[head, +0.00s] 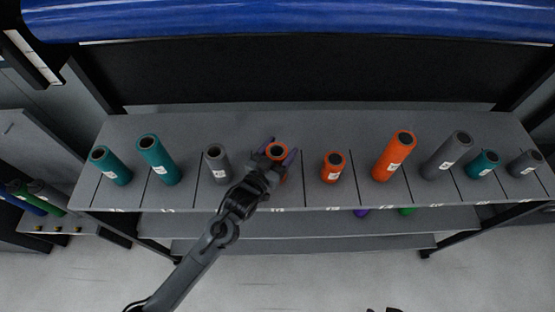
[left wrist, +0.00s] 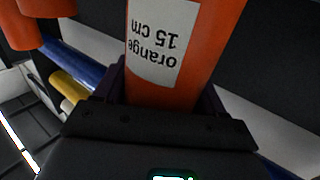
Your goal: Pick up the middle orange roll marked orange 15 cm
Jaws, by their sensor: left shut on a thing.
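Three orange rolls stand on the grey shelf in the head view. My left gripper (head: 278,162) is shut on the leftmost orange roll (head: 277,149), one finger on each side of it. In the left wrist view this roll (left wrist: 205,60) fills the space between the fingers, and its white label reads "orange 15 cm", upside down. The short orange roll (head: 333,167) in the middle of the three stands just to the right, free of the gripper. A taller orange roll (head: 394,156) stands further right. The gripper hides the lower part of the held roll.
The shelf (head: 300,120) has dark divider lines. Teal rolls (head: 158,160) and a grey roll (head: 217,164) stand to the left. Grey and teal rolls (head: 447,156) stand to the right. A large blue roll (head: 290,20) spans the back. Small dark parts show at the bottom edge.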

